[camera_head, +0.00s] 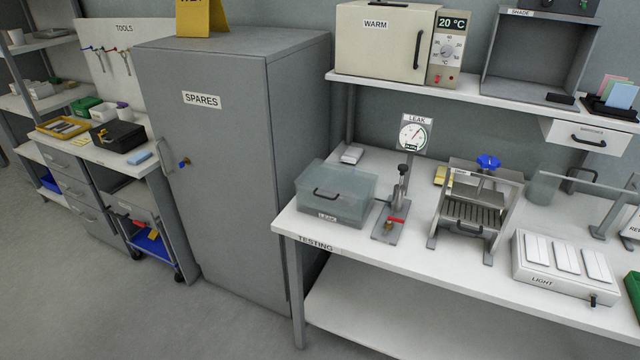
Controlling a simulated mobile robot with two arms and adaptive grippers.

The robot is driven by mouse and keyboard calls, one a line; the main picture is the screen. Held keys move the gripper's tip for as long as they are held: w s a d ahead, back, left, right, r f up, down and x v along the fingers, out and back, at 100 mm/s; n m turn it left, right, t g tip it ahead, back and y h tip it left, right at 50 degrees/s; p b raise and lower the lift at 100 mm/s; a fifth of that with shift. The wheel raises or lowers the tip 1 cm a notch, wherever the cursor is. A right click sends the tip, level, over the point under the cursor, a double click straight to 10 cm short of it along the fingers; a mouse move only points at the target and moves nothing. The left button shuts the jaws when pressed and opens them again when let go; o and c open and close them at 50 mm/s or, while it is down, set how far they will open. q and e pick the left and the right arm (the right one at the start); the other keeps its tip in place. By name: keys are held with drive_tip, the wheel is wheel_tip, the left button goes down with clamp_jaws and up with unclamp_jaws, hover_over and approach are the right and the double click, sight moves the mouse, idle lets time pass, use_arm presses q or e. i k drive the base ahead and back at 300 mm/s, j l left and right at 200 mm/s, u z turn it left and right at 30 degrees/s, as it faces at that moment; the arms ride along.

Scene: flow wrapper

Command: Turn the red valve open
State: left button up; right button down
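A small red valve handle (396,221) sits low on a grey stand with a dark-knobbed upright lever on the white testing bench (300,226). The handle looks roughly level in the picture. The stand is between a clear tank labelled LEAK (337,193) on its left and a grey press-like frame with a blue knob (488,162) on its right. A round LEAK gauge (413,133) stands behind it. Neither of my grippers is in view.
A tall grey SPARES cabinet (205,130) stands left of the bench. A LIGHT box (565,267) with white panels lies at the bench's right front. A shelf (470,95) with a WARM oven (385,42) hangs above. The floor in front is clear.

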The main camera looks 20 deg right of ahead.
sight(389, 219)
drive_tip(key=z, duration=1.25)
